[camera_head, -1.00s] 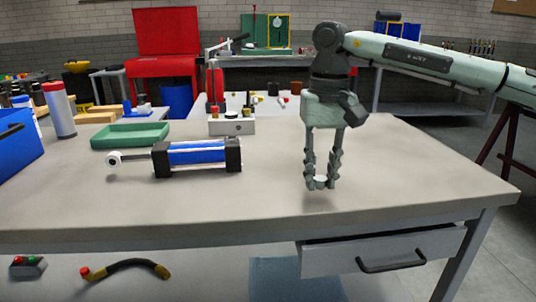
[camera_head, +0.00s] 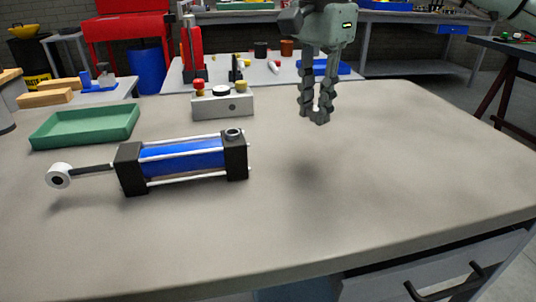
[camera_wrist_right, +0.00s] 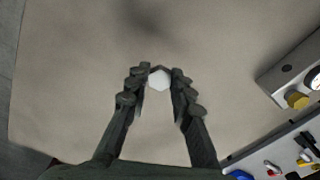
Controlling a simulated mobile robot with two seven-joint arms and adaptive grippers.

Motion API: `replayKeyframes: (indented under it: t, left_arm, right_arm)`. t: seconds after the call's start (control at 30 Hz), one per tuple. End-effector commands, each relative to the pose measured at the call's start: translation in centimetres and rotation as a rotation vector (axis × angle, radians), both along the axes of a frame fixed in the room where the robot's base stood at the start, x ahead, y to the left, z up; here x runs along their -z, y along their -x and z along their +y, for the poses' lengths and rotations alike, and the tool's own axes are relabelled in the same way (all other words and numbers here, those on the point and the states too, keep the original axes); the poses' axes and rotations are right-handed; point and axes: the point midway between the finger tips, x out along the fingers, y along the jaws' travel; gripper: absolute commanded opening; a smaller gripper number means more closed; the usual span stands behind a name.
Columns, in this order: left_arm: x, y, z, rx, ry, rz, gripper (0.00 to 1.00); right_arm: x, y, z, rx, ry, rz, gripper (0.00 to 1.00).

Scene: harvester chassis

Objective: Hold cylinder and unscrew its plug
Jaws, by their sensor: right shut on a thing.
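The cylinder (camera_head: 185,158) lies on its side on the bench in the head view. It has a blue barrel, black end caps, and a rod with a white eye pointing left. A round port (camera_head: 233,133) shows on top of its right end cap, with no gripper on it. My right gripper (camera_head: 318,116) is above the bench, to the right of and behind the cylinder, apart from it. In the right wrist view its fingertips are closed on a small white hexagonal plug (camera_wrist_right: 159,79). The fingers hide the plug in the head view. My left gripper is in neither view.
A green tray (camera_head: 85,127) sits behind the cylinder on the left. A grey control box (camera_head: 222,104) with knobs stands behind it. The bench (camera_head: 400,150) is clear on the right and in front.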

Motion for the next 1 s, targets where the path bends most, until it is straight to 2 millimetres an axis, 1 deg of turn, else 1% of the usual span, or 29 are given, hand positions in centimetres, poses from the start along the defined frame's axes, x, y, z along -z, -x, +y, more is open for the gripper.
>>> replayKeyframes:
  t: [0.03, 0.1, 0.3, 0.4, 0.53, 0.63, 0.83, 0.9, 1.0]
  left_arm:
    - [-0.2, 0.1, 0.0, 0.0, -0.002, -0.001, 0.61]
    - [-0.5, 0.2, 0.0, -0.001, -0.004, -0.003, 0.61]
    - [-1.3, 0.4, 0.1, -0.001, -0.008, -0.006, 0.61]
    - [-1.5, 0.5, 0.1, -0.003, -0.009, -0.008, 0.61]
    - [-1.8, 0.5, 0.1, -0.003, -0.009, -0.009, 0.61]
    - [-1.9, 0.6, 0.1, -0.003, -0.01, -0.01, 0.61]
    - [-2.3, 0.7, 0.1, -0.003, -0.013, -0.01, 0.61]
    - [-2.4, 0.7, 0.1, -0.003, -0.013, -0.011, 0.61]
    - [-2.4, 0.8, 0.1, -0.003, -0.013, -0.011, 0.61]
  right_arm:
    - [-0.4, 0.3, 1.4, 0.096, -0.002, 0.0, 0.0]
    - [-1.1, 0.7, 2.9, 0.242, -0.005, 0.001, 0.0]
    - [-2.6, 1.9, 6.5, 0.596, -0.011, 0.007, 0.0]
    - [-3.1, 2.4, 7.5, 0.714, -0.01, 0.011, 0.0]
    - [-3.3, 2.7, 8.3, 0.803, -0.011, 0.014, 0.0]
    - [-2.1, 2.8, 8.4, 0.827, -0.008, 0.015, 0.0]
    - [1.5, 2.8, 8.4, 0.829, -0.01, 0.015, 0.0]
    - [2.3, 2.8, 8.4, 0.83, -0.01, 0.015, 0.0]
    - [2.9, 2.8, 8.4, 0.83, -0.011, 0.015, 0.0]
